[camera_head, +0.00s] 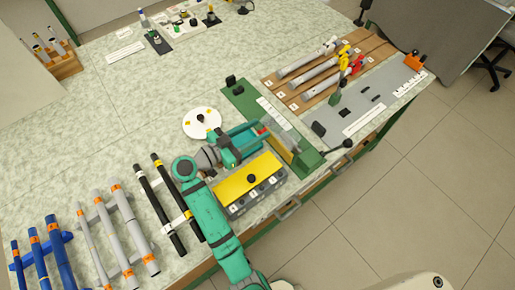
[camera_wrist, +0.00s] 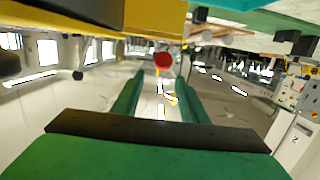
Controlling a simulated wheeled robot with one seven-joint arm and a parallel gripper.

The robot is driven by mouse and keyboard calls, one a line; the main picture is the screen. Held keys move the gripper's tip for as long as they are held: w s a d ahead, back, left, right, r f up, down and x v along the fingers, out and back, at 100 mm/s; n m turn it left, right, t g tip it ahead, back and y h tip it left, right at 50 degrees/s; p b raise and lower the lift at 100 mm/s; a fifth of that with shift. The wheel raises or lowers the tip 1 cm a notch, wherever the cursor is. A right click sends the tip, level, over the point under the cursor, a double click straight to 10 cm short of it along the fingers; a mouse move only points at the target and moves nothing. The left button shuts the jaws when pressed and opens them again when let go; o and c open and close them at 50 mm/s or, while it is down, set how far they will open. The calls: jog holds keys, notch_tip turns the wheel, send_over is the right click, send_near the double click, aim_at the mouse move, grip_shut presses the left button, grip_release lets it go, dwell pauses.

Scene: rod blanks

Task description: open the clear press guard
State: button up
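My gripper (camera_head: 261,136) is low over the green press base (camera_head: 306,160), beside a yellow-topped box. In the wrist view its two green fingers (camera_wrist: 160,76) stand apart with a gap between them. A round red knob (camera_wrist: 163,60) shows just beyond the fingertips, roughly in line with the gap; I cannot tell whether they touch it. In the head view a thin upright panel with a yellow-tan edge (camera_head: 281,149) stands just right of the fingertips; this looks like the press guard. Its clear part is hard to make out, and my gripper partly hides the press.
The yellow-topped box (camera_head: 238,185) with a black knob is close below my gripper. A white disc (camera_head: 202,123) lies to the left. Black rods (camera_head: 153,205) lie left of my arm. A rack with grey rods (camera_head: 308,69) and a grey panel (camera_head: 375,97) are at upper right.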

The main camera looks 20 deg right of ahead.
jog(key=s+a+r, duration=0.3)
jog(key=s+r, duration=0.7)
jog(key=s, duration=0.3)
jog(key=shift+s, duration=0.3)
